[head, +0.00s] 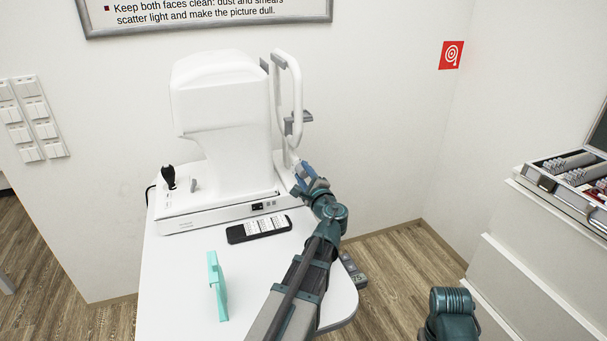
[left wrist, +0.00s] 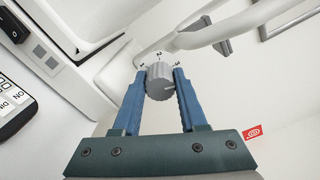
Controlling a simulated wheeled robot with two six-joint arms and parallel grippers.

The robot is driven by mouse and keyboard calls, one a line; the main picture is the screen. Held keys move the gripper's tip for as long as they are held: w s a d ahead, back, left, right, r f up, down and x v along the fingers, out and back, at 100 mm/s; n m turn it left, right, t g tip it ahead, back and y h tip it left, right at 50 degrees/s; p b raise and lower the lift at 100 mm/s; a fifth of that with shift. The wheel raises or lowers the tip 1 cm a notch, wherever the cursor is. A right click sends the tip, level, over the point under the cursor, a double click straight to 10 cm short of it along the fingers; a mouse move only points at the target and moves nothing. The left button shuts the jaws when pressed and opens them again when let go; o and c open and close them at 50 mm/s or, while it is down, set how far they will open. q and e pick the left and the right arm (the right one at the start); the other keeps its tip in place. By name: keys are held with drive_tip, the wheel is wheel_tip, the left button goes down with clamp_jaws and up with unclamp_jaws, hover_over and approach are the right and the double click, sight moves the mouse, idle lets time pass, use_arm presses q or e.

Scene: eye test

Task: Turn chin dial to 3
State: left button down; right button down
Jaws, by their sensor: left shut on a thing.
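The chin dial (left wrist: 159,82) is a small grey ribbed knob on the white eye instrument (head: 225,110). A light line shows on the knob's face towards the lower right. My left gripper (left wrist: 161,88) has its two blue fingers on either side of the knob and is shut on it. In the head view my left gripper (head: 306,176) is at the right side of the instrument's base and hides the dial. My right gripper is out of view.
A black device with a white keypad (head: 259,229) and a mint-green handled thing (head: 217,288) lie on the white table (head: 175,270). The white chin-rest frame (head: 297,95) rises just behind my left gripper. An open case (head: 567,185) is on the cabinet at right.

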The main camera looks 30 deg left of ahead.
use_arm(q)
drive_tip(key=shift+n, duration=1.1)
drive_tip(key=shift+c, duration=2.2)
unclamp_jaws()
drive_tip(key=shift+s+d, duration=0.1)
drive_tip(key=shift+s, duration=0.05)
